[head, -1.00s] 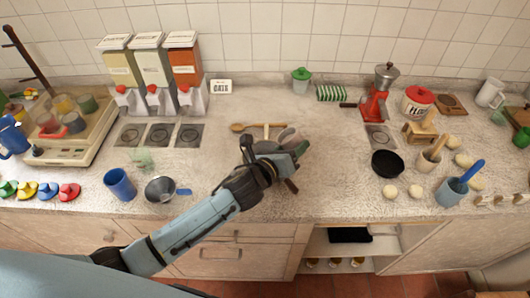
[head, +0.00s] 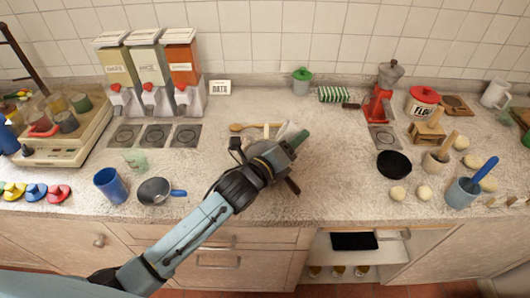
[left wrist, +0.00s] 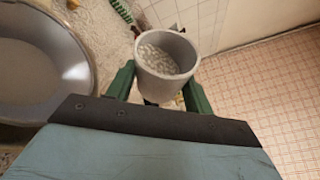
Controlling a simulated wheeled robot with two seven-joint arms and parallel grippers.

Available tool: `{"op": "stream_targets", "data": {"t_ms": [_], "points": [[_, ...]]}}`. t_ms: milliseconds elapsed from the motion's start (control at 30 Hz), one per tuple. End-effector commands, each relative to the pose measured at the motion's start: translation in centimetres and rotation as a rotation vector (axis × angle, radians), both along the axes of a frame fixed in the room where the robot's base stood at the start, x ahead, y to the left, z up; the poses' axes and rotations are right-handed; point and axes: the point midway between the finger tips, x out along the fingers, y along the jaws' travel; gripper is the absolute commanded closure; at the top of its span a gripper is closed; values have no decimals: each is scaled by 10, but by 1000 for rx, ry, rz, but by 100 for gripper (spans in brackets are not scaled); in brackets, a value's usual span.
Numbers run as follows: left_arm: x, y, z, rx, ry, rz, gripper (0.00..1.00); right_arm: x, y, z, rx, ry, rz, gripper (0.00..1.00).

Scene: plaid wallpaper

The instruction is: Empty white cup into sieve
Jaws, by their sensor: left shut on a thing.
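My left gripper (head: 293,138) has green fingers and is shut on the white cup (left wrist: 166,62), above the middle of the counter. In the left wrist view the cup sits between the fingers, its mouth facing the camera, with pale grains inside. In the head view the cup is mostly hidden by the gripper. A large round grey vessel with a broad rim (left wrist: 83,88) fills the left of the wrist view, beside the cup; I cannot tell if it is the sieve. A grey bowl with a blue handle (head: 153,191) stands front left. My right gripper is not in view.
A blue cup (head: 112,186) stands left of the grey bowl. Dispensers (head: 148,75) stand at the back left, a wooden spoon (head: 245,127) lies behind the gripper. A black pan (head: 394,164) and pale balls lie to the right. The counter between gripper and pan is clear.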

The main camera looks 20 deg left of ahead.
Motion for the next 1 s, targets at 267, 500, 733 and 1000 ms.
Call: {"op": "stream_targets", "data": {"t_ms": [267, 500, 733, 1000], "points": [[0, 1, 10, -119, -4, 0, 74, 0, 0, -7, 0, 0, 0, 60], [0, 4, 12, -232, -7, 1, 74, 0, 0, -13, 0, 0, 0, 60], [0, 15, 6, -325, -8, 1, 74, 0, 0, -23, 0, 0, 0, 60], [0, 17, 7, -344, -9, 0, 74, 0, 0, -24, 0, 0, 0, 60]]}}
